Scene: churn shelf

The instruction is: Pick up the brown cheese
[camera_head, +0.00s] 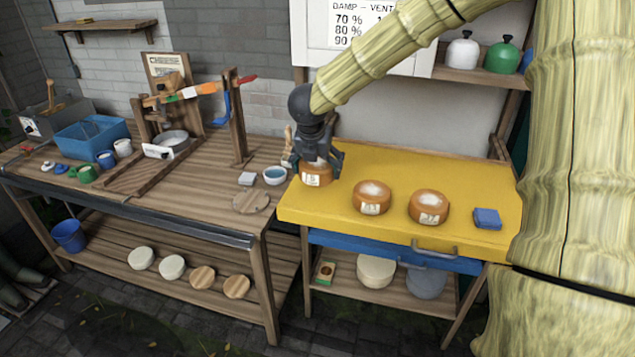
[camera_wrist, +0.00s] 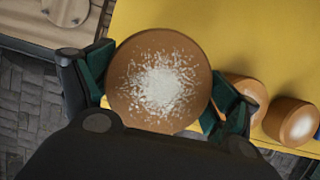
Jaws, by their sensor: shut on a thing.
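The brown cheese (camera_head: 316,177) is a round wheel with a pale label on its side, at the left end of the yellow tabletop (camera_head: 345,225). My gripper (camera_head: 314,160) is over it from above, with its fingers on either side. In the wrist view the cheese (camera_wrist: 160,82) shows a white powdery top, and my gripper (camera_wrist: 158,92) is shut on it with green-padded fingers. I cannot tell whether the cheese touches the tabletop. Two similar brown cheeses stand to its right, a middle one (camera_head: 372,197) and a right one (camera_head: 428,206).
A blue block (camera_head: 487,218) lies at the right of the yellow top. On the wooden bench to the left are a small blue bowl (camera_head: 274,175), a round wooden board (camera_head: 252,201) and an upright post (camera_head: 236,120). The front of the yellow top is clear.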

